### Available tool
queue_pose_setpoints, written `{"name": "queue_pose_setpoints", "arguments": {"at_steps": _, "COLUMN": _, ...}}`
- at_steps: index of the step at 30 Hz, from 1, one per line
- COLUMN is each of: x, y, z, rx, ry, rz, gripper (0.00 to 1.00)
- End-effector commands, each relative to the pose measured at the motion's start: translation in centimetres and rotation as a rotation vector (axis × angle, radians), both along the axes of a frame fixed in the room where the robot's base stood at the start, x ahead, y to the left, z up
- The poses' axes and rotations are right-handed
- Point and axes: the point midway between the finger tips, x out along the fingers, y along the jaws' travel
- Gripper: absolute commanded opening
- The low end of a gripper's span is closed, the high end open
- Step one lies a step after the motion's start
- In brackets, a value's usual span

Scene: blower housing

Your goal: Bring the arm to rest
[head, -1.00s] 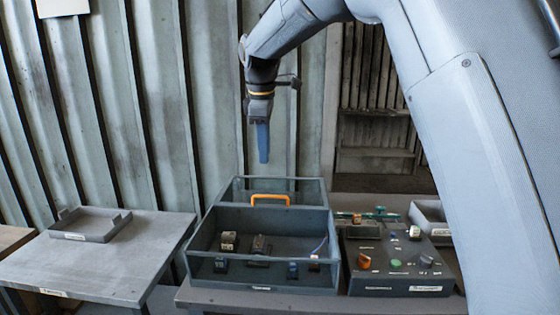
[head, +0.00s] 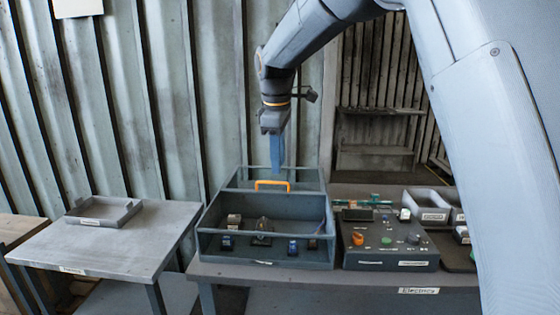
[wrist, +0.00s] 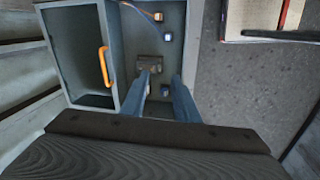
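My gripper (head: 277,172) hangs with its fingers pointing down above the back part of a grey open-topped box with an orange handle (head: 272,185). In the wrist view its two blue fingers (wrist: 162,82) stand apart with nothing held between them. Through the gap I see the floor of the grey box (wrist: 125,70) and a small dark block (wrist: 150,63). The arm comes down from the upper right.
A control panel with knobs (head: 390,240) stands right of the box, with grey trays (head: 430,217) beyond. A shallow tray (head: 103,212) sits on the left table, otherwise bare. A corrugated wall (head: 150,100) is behind.

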Motion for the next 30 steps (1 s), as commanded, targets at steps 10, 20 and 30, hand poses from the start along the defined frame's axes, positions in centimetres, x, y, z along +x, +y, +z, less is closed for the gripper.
{"name": "queue_pose_setpoints", "arguments": {"at_steps": 10, "x": -4.0, "y": -5.9, "z": -7.6, "rx": 0.047, "ry": 0.029, "rz": -0.289, "gripper": 0.28}}
{"name": "queue_pose_setpoints", "arguments": {"at_steps": 20, "x": -15.9, "y": -15.5, "z": -20.9, "rx": 0.128, "ry": 0.071, "rz": -0.865, "gripper": 0.28}}
{"name": "queue_pose_setpoints", "arguments": {"at_steps": 30, "x": -27.3, "y": -19.8, "z": -29.1, "rx": 0.174, "ry": 0.089, "rz": -1.296, "gripper": 0.28}}
